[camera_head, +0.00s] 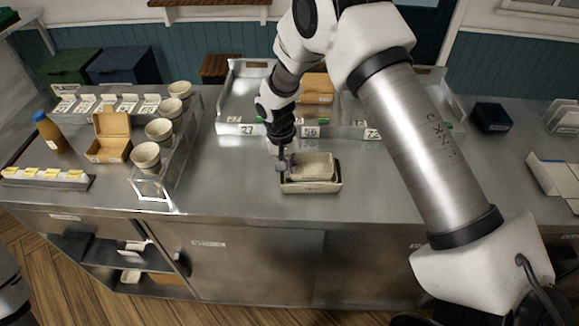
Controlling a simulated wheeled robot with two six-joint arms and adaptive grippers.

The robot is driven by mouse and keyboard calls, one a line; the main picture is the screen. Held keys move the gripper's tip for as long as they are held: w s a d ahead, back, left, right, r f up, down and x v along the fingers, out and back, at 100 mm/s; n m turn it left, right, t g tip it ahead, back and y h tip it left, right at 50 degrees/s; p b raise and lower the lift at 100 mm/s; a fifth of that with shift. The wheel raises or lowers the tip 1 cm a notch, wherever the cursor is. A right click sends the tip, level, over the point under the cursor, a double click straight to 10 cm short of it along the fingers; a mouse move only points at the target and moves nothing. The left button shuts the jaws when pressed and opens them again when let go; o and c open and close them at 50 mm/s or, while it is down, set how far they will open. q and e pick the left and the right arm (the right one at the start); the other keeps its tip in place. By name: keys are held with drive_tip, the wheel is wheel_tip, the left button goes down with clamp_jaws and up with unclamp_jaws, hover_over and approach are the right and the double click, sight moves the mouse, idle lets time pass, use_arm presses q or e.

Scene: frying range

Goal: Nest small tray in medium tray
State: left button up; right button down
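The small tray (315,166) is a pale, shallow rectangular tray. It sits within the outline of the medium tray (312,188), a slightly larger cream tray with a dark edge on the steel counter. I cannot tell whether the small tray rests on the medium tray's floor or is held just above it. My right gripper (284,168) points down at the left end of the small tray, at its rim. Its fingers are small and partly merged with the rim, so their grip is unclear. My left gripper is out of view.
Behind the trays stands a clear divided bin (235,128) with number labels. On the left are a rack of paper cups (146,158), an open cardboard box (112,140) and an orange bottle (48,130). The counter (235,185) around the trays is clear.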

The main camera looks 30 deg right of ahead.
drive_tip(key=c, duration=1.2)
unclamp_jaws()
drive_tip(key=shift+c, duration=0.2)
wheel_tip(320, 180, up, 12)
drive_tip(key=a, duration=0.1)
drive_tip(key=shift+w+a, duration=0.2)
drive_tip(key=shift+w, duration=0.25)
drive_tip(key=shift+f, duration=0.1)
